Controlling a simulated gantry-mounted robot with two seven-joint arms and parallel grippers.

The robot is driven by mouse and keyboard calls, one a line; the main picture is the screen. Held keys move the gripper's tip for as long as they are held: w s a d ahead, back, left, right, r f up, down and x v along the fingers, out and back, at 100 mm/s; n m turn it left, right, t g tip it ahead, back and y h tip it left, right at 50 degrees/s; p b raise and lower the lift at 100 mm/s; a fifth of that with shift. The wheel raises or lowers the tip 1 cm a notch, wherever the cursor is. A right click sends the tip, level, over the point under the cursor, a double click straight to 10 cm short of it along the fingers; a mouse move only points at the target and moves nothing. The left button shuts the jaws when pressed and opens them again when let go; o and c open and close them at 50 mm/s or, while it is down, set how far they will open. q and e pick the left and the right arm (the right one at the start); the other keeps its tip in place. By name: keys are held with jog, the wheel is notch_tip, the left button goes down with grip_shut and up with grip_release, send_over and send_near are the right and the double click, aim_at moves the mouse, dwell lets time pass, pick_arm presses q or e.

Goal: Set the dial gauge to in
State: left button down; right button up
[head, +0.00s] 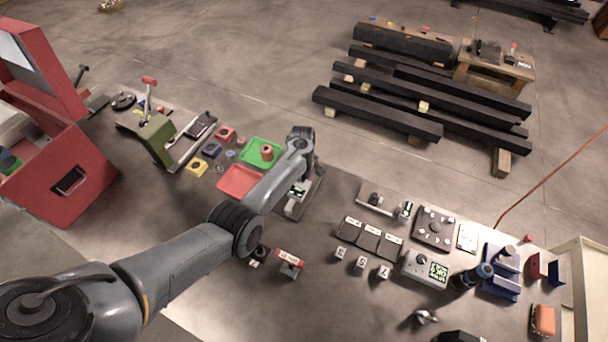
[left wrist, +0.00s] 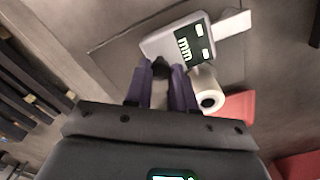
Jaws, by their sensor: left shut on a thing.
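The dial gauge (head: 296,196) is a light grey unit with a dark display, on a dark plate on the table. In the left wrist view the gauge (left wrist: 178,42) reads "mm" in pale green, with two lit buttons beside it. My left gripper (left wrist: 162,70) is shut at the near edge of the gauge, with a small dark part of it between the fingertips. In the head view my wrist stands over the gauge and hides the fingertips. A light grey cylinder (left wrist: 207,92) lies right beside the fingers. My right gripper is not in view.
A green tray (head: 258,152) and a red tray (head: 238,181) lie left of the gauge. A red toolbox (head: 70,175) stands far left. Dark pads (head: 370,237), a grey meter (head: 424,268) and several small devices fill the right side.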

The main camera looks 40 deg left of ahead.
pick_arm(q)
jog(key=shift+a, duration=0.1)
jog(key=c, duration=0.9)
grip_release()
jog(key=shift+a, duration=0.1)
jog(key=shift+c, duration=0.2)
jog(key=shift+r, duration=0.1)
notch_tip(320, 180, up, 11)
jog(key=shift+f+p, duration=0.2)
jog(key=shift+p, duration=0.2)
